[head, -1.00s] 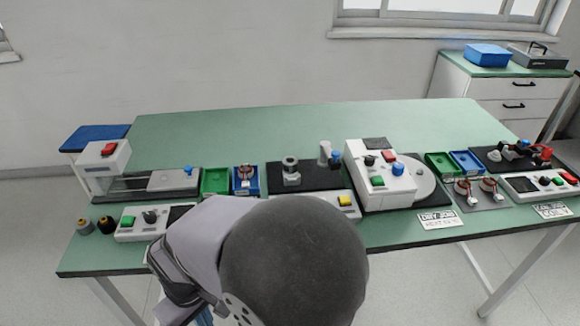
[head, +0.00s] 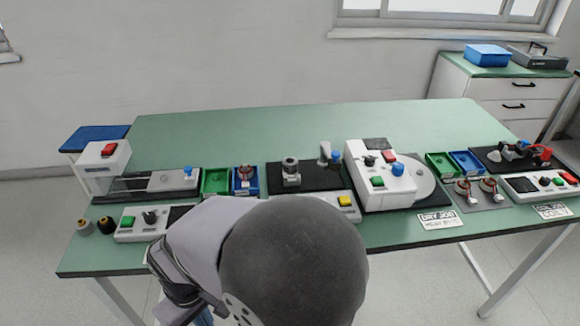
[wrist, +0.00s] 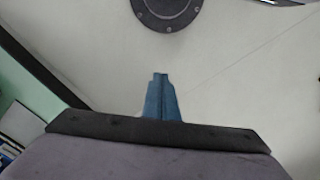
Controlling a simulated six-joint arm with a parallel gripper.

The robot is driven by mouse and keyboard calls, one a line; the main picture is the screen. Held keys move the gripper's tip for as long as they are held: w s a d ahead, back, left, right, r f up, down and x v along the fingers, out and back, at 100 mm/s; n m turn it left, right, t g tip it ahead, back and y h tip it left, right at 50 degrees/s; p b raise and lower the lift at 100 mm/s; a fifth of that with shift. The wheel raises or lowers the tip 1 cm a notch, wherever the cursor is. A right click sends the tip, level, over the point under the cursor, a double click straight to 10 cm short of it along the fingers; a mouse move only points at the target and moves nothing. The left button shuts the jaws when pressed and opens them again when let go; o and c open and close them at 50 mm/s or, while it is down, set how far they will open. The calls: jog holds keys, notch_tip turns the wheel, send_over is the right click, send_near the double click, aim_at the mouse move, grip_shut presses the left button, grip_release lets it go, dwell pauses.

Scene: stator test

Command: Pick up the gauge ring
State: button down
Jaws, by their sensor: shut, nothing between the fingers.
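I cannot pick out the gauge ring with certainty. A grey ring-like part (head: 291,164) sits upright on a black plate (head: 305,178) near the middle of the green bench in the head view; it is too small to tell whether it is the gauge ring. My gripper (wrist: 161,75) shows in the wrist view as two blue fingers pressed together, with nothing between them. It is over a pale surface, with no ring near its tips. In the head view my arm hides the gripper and the front middle of the bench.
A white machine (head: 381,178) with buttons stands right of the black plate. A green bin (head: 215,182) and a blue bin (head: 246,188) stand left of it. A small grey post with a blue part (head: 330,155) is at the plate's back right. The bench's back half (head: 300,125) is clear.

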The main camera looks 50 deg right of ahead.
jog(key=c, duration=1)
grip_release()
jog(key=shift+c, duration=0.2)
